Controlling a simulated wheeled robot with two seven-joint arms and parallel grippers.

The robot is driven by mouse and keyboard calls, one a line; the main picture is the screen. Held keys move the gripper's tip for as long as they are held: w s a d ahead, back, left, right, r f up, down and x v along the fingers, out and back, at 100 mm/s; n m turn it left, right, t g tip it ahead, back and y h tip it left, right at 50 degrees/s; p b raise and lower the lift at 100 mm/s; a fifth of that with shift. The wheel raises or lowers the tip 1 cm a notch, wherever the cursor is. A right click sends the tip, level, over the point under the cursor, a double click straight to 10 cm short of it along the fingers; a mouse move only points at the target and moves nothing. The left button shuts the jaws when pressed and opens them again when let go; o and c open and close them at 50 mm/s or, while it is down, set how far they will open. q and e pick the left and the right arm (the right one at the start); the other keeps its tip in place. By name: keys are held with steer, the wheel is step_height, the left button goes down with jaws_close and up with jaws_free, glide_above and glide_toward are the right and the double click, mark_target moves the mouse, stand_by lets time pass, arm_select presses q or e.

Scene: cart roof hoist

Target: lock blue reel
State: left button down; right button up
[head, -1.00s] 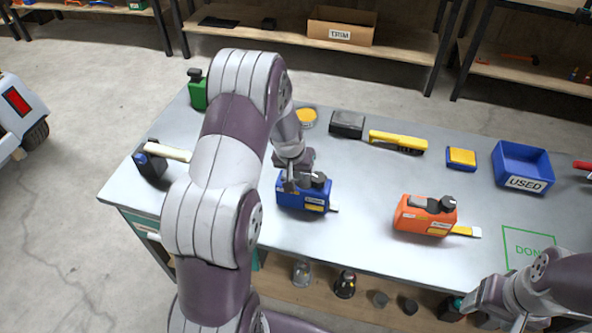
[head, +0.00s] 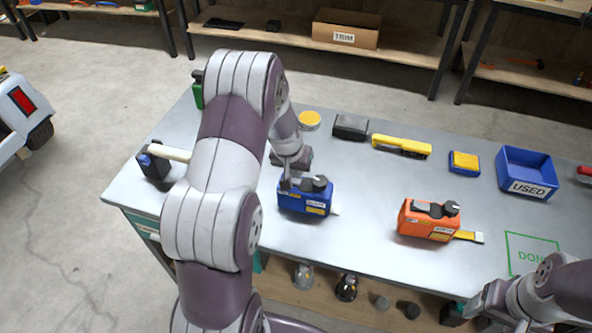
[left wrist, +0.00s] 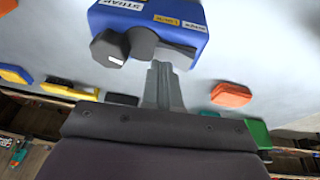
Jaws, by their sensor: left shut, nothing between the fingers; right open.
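The blue reel (head: 304,197) stands on the grey table, with a dark knob (head: 319,183) on top and a short pale tab at its right end. My left gripper (head: 286,184) is shut and empty, pointing down at the left part of the reel's top. In the left wrist view, the shut fingers (left wrist: 163,82) reach the dark lever beside the knob (left wrist: 109,48) on the blue reel (left wrist: 165,14). They seem to touch it, but contact is not certain. My right gripper (head: 484,302) is open at the lower right, away from the reel.
An orange reel (head: 428,220) with a yellow strap end stands to the right. The blue USED bin (head: 526,174) stands at right. A green DONE outline (head: 531,252) is empty.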

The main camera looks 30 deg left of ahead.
arm_select(q)
steer(key=r, duration=0.1)
steer(key=r+p, duration=0.1)
steer(key=r, duration=0.1)
steer(key=r+p, duration=0.1)
steer(key=shift+d+r, duration=0.2)
steer(key=shift+d, duration=0.2)
step_height(320, 180, up, 7)
glide_above(299, 182)
steer(key=s+d, duration=0.2)
steer(key=d, duration=0.1)
steer(key=shift+s+d+r+b, duration=0.1)
steer(key=shift+d+r+b, duration=0.2)
steer(key=shift+r, duration=0.15)
arm_select(e)
steer(key=shift+s+d+r, duration=0.1)
steer(key=shift+d+r, duration=0.05)
steer(key=shift+r, duration=0.45)
steer(key=shift+s+d+r, duration=0.1)
steer(key=shift+r, duration=0.5)
arm_select(q)
steer(key=shift+a, duration=0.1)
arm_select(e)
steer(key=shift+w, duration=0.1)
